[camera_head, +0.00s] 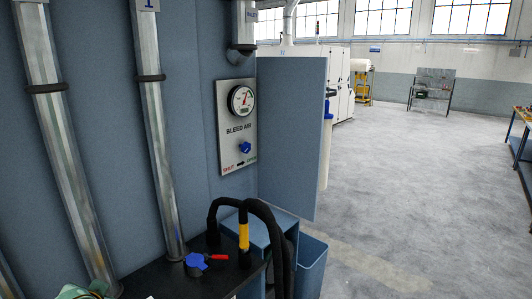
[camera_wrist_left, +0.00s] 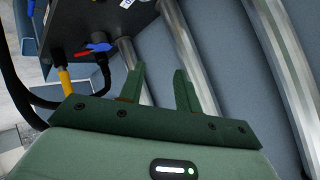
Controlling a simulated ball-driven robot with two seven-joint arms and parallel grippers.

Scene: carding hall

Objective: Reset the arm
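My left gripper (camera_wrist_left: 160,88) shows in the left wrist view with two green fingers spread apart and nothing between them. Its fingers point toward metal pipes (camera_wrist_left: 184,55) and a blue wall. In the head view, a small green piece (camera_head: 82,292) at the lower left edge looks like part of my left gripper or wrist; its fingers cannot be made out there. My right gripper is in neither view.
A BLEED AIR panel (camera_head: 236,127) with a gauge (camera_head: 241,100) and blue knob (camera_head: 245,147) is on the wall. Below, a dark shelf (camera_head: 150,281) carries a blue-and-red valve (camera_head: 196,263) and black hose (camera_head: 262,213). Open floor (camera_head: 420,150) lies right.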

